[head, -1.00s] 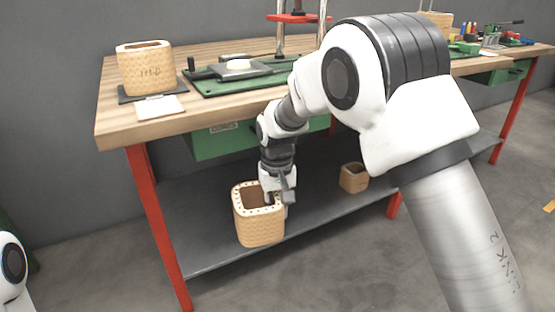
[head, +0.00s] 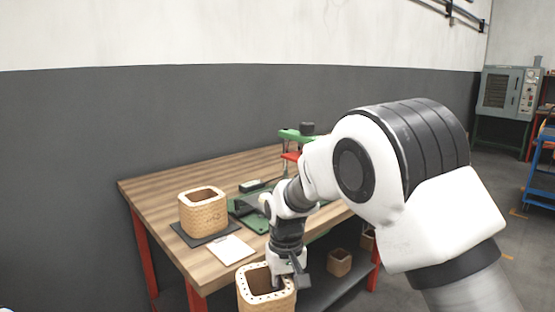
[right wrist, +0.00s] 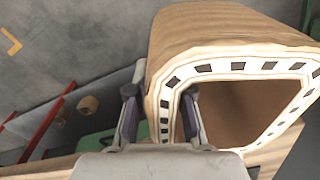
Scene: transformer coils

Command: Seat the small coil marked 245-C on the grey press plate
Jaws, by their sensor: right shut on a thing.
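My right gripper (head: 288,277) is shut on the wall of a woven tan coil (head: 252,296) with a square opening and a pale dotted rim. In the right wrist view my gripper (right wrist: 160,112) has one finger outside and one inside the wall of this coil (right wrist: 215,35). The coil hangs upright by the front edge of the bench; its lower part is cut off in the head view. No mark on it shows. Another tan coil (head: 203,218) stands on a dark mat on the bench. My arm hides most of the press, and I cannot make out the grey plate. My left gripper is out of view.
The wooden bench (head: 150,198) has red legs and a lower shelf with smaller coils (head: 340,262). A white card (head: 230,250) lies near the front edge. A green press (head: 296,136) with a red part stands behind my arm.

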